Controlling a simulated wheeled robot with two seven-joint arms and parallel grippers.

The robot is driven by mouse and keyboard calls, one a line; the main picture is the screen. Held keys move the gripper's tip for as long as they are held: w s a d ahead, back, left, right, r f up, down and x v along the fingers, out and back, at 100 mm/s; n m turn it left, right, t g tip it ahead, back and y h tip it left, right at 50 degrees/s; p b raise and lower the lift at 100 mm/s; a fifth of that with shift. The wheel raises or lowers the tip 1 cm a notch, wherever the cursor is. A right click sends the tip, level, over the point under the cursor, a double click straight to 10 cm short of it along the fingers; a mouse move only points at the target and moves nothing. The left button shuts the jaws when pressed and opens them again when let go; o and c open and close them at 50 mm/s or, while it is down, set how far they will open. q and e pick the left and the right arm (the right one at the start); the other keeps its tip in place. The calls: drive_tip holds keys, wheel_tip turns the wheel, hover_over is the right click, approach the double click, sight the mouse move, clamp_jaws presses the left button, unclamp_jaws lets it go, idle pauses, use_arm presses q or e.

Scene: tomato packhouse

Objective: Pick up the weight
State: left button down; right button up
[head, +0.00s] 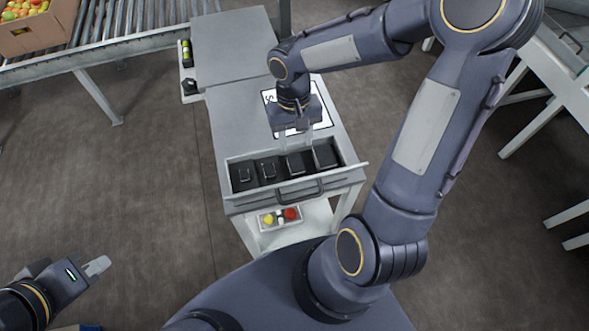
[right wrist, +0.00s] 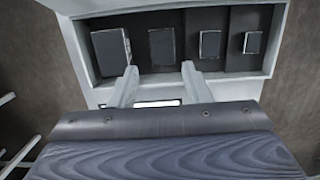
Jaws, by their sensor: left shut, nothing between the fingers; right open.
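An open drawer (head: 232,200) in a grey cabinet holds several dark block-shaped weights in a row, sized from small to large. In the head view the smallest weight (head: 244,175) is at the left and the largest weight (head: 325,157) at the right. The right wrist view shows this row reversed, with the largest weight (right wrist: 112,47) at the left. My right gripper (head: 296,143) is open and empty above the back edge of the drawer; its fingertips (right wrist: 160,72) point towards the two larger weights. My left gripper (head: 98,266) is shut and empty, away at the lower left.
A printed sheet (head: 323,117) lies on the cabinet top, partly hidden by my right gripper. The drawer has a dark handle (head: 300,190). A small tray (head: 264,227) with red and yellow items stands on the lower shelf. A roller conveyor (head: 110,42) carries a tomato box (head: 42,38).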

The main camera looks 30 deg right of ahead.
sight(296, 163)
wheel_tip(296, 163, down, 2)
drive_tip(key=shift+b, duration=0.45)
drive_tip(key=f, duration=0.2)
drive_tip(key=s+f, duration=0.1)
drive_tip(key=f, duration=0.1)
drive_tip(key=f+b, duration=0.1)
drive_tip(key=f, duration=0.2)
drive_tip(key=shift+s+a, duration=0.2)
drive_tip(key=shift+a, duration=0.15)
clamp_jaws()
